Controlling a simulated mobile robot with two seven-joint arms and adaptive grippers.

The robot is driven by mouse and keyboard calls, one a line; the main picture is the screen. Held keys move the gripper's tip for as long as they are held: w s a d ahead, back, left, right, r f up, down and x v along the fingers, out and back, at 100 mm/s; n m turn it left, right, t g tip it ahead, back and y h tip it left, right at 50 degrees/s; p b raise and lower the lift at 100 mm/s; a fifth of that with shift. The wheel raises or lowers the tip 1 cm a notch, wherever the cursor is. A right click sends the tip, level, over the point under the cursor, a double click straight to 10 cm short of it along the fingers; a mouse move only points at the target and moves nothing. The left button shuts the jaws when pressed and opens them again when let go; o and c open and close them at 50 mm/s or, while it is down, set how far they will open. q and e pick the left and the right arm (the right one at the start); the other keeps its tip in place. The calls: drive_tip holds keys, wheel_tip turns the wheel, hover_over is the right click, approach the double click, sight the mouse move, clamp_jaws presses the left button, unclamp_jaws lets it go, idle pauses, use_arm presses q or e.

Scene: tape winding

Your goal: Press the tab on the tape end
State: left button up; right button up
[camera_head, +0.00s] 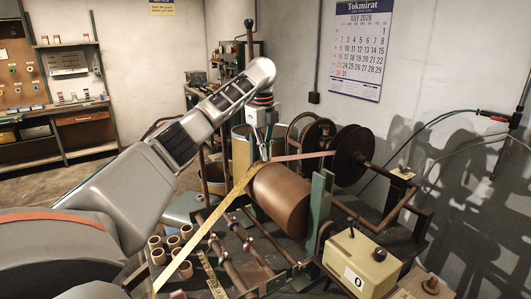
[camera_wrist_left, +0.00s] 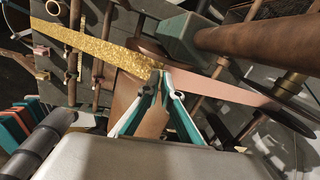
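A brown cylindrical roll (camera_head: 283,199) sits on the winding machine. A glittery gold tape (camera_head: 209,226) runs from the lower left up to the top of the roll. A pink strip (camera_head: 300,157) runs from there to a dark reel (camera_head: 352,155). My left gripper (camera_head: 265,156) points down at the place where gold and pink meet. In the left wrist view, its fingertips (camera_wrist_left: 161,74) come together over the join of the gold tape (camera_wrist_left: 105,47) and pink strip (camera_wrist_left: 215,87). The fingertips hide the tab, and I cannot tell whether anything is between them. My right gripper is not in view.
A beige control box (camera_head: 361,263) stands at the front right of the machine. A green upright plate (camera_head: 320,203) stands right of the roll. Several small brown cores (camera_head: 172,243) stand at the left. Rods (camera_head: 233,266) cross the front.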

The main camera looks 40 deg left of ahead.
use_arm(q)
drive_tip(key=o, duration=0.4)
drive_tip(key=shift+c, duration=0.2)
wheel_tip(320, 180, up, 12)
drive_tip(key=s, duration=0.1)
drive_tip(key=shift+d, duration=0.15)
drive_tip(key=shift+f, duration=0.15)
